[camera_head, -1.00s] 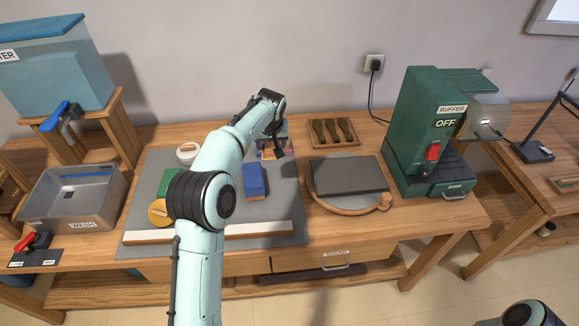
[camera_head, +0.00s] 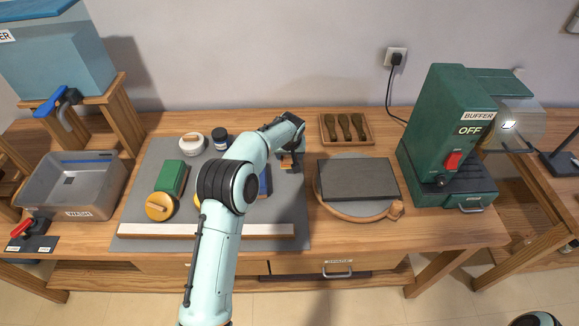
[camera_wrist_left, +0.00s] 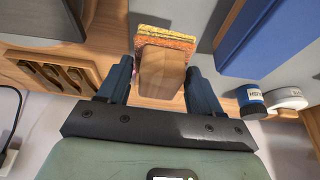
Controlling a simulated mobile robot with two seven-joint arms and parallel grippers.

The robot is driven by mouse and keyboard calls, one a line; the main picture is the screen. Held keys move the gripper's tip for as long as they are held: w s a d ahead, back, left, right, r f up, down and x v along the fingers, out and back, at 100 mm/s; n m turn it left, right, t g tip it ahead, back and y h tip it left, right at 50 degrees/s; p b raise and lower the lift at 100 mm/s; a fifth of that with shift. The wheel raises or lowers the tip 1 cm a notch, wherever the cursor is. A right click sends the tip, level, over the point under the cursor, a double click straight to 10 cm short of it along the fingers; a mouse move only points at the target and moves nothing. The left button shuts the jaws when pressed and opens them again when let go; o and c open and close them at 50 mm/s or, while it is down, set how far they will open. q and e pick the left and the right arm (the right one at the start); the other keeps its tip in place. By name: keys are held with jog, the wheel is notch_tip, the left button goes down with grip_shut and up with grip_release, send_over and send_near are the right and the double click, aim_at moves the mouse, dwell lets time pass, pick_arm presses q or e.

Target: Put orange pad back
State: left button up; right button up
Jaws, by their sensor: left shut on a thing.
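The orange pad (camera_wrist_left: 170,42) has a wooden back block (camera_wrist_left: 160,70) and shows a yellow edge in the left wrist view. My left gripper (camera_wrist_left: 160,88) is shut on the wooden block, with one dark finger on each side. In the head view, the left gripper (camera_head: 290,160) is at the right back of the grey mat (camera_head: 270,228). A small part of the orange pad (camera_head: 287,163) shows below it there. A pinkish edge beside the block is too small to identify. Whether the pad touches the mat is unclear. My right gripper is not in view.
A blue block (camera_head: 265,181), partly behind my arm, a green block (camera_head: 171,177), a round yellow pad (camera_head: 159,206) and two jars stand on the mat. A brush tray (camera_head: 346,129) and a grey slab (camera_head: 358,179) lie to the right. The green buffer (camera_head: 445,135) stands further right.

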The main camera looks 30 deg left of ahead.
aim_at(289, 165)
pick_arm(q)
jog(key=shift+f, duration=2.95)
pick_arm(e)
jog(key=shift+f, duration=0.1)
pick_arm(q)
jog(key=shift+f, duration=0.2)
jog(key=o, duration=1.1)
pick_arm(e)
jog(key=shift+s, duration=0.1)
pick_arm(q)
jog(key=shift+r, duration=0.2)
jog(key=b+v, duration=0.1)
jog(key=v, duration=1.1)
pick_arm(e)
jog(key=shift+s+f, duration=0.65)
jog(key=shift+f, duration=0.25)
